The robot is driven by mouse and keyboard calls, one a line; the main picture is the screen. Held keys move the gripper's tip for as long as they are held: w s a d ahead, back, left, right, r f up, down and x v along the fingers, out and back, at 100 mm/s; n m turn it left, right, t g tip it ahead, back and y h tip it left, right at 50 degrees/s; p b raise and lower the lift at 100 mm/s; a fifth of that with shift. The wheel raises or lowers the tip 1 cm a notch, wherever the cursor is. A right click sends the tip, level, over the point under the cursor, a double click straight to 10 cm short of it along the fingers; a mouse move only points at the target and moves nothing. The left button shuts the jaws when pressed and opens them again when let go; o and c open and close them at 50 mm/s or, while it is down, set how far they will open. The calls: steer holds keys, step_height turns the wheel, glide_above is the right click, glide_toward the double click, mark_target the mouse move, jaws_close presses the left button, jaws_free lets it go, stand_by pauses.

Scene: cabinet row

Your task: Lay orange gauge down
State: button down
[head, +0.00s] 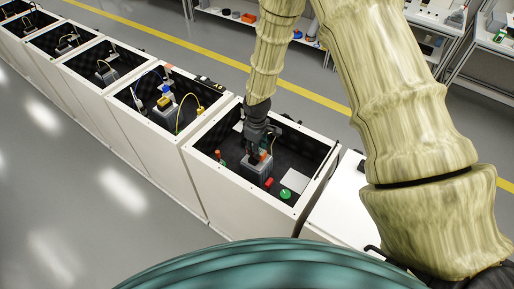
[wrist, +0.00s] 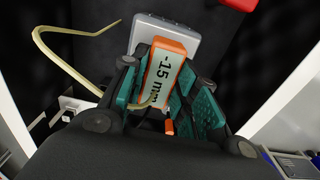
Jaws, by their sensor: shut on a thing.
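In the head view my gripper (head: 258,150) reaches down into the near open cabinet, over the grey block (head: 257,170). Only a small orange bit of the gauge (head: 263,156) shows there.
Inside are a red piece (head: 268,183), a green disc (head: 285,194), a white plate (head: 295,181) and an orange-topped item (head: 218,155). A tan cable (wrist: 60,77) curves beside my fingers.

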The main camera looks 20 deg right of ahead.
steer(key=c, duration=1)
jaws_free()
step_height(320, 180, up, 12)
